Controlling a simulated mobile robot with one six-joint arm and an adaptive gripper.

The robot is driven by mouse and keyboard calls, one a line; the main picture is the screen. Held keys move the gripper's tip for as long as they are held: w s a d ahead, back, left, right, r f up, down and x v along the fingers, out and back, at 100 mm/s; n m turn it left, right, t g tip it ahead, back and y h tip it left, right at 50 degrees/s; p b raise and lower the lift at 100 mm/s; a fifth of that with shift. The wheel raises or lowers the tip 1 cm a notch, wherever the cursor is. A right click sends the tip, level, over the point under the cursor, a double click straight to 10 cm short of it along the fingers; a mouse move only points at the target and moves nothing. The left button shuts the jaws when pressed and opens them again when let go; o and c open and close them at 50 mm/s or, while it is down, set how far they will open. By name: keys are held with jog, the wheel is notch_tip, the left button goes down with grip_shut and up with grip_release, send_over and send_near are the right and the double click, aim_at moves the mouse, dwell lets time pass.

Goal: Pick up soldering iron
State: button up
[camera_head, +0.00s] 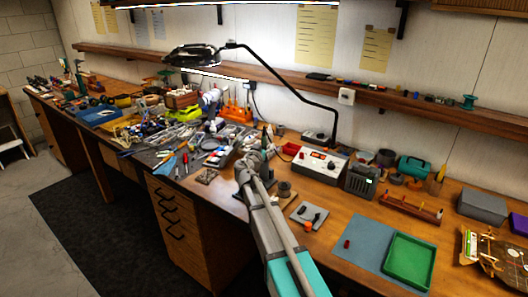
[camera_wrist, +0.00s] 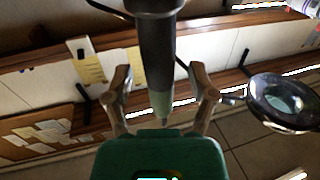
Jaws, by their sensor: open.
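My gripper (camera_wrist: 160,98) is open in the wrist view, with one brown finger on each side of a long dark cylinder. This cylinder, which looks like the soldering iron (camera_wrist: 157,50), is thick and dark at the top of the picture and narrows to a grey-green end between the fingers. Gaps show between it and both fingers. In the head view my gripper (camera_head: 262,152) is low over the middle of the workbench, among small items. There I cannot clearly make out the iron, as my arm and clutter cover that spot.
A magnifier lamp (camera_head: 192,56) arches over the bench; its head shows at right in the wrist view (camera_wrist: 284,102). A white control box (camera_head: 320,164) stands right of my gripper. Clutter fills the left. A green tray (camera_head: 431,262) and blue mat (camera_head: 362,243) lie front right.

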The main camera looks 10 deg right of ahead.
jog(key=shift+c, duration=0.3)
grip_shut()
jog(key=shift+r, duration=0.1)
notch_tip(320, 180, up, 18)
jog(key=p, duration=1.8)
dwell(0.5)
